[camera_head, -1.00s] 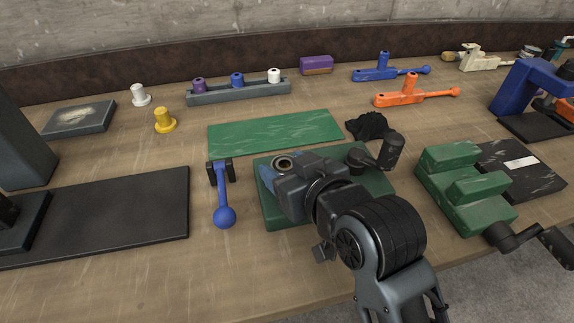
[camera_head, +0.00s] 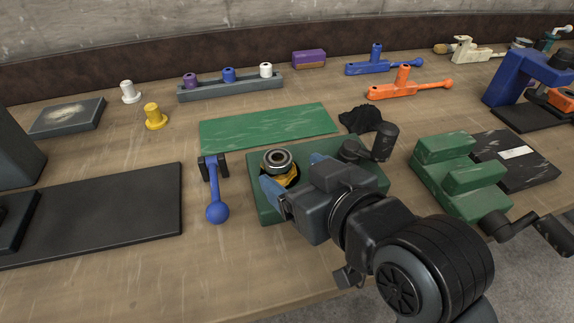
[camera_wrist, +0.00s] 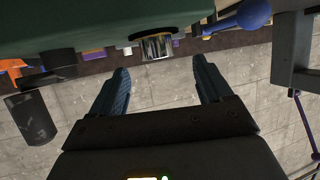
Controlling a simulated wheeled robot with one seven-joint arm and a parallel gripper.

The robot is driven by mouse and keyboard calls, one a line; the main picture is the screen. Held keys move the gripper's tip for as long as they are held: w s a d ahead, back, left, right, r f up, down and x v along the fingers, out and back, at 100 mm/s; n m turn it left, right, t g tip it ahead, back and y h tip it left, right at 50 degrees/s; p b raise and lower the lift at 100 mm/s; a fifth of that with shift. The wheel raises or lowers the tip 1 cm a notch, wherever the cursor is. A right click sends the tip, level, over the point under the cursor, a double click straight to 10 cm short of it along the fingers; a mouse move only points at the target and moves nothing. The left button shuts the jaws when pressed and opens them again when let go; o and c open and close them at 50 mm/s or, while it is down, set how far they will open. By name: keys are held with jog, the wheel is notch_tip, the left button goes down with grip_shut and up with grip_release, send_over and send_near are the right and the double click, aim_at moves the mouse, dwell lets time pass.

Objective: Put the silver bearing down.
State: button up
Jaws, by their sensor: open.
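The silver bearing (camera_head: 277,160) is a ring with a dark bore. It sits above a yellow part (camera_head: 287,179) at the left of the green fixture plate (camera_head: 262,209). How it is seated below is partly hidden. My gripper (camera_head: 293,173) is open, with its blue fingers apart on the near right side of the bearing and nothing between their tips. In the wrist view, which looks upside down, the bearing (camera_wrist: 158,46) is beyond the open fingertips, apart from both, next to the green plate's edge (camera_wrist: 90,30).
A blue ball-ended lever (camera_head: 218,190) stands just left of the plate. A black knob (camera_head: 384,141) on a crank rises at its right. A green mat (camera_head: 270,127) lies behind, beside a crumpled black cloth (camera_head: 361,119). A green vise (camera_head: 458,182) is at the right.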

aim_at(281, 161)
jog(key=p, duration=0.1)
jog(key=r+p, duration=0.1)
jog(key=shift+s+d+p, duration=0.25)
jog(key=shift+s+p, duration=0.05)
jog(key=shift+s, duration=0.05)
jog(key=shift+w+a+f+p, duration=0.15)
jog(key=shift+f+p, duration=0.1)
jog(key=shift+p, duration=0.85)
jog(key=shift+w+a+f, duration=0.15)
jog(key=shift+w+f, duration=0.2)
jog(key=shift+f, duration=0.05)
jog(key=shift+x, duration=0.95)
jog(key=shift+r+p+x, duration=0.2)
jog(key=shift+p+x, duration=0.4)
jog(key=shift+x, duration=2.05)
jog(key=shift+w, duration=0.1)
jog(key=shift+c, duration=0.4)
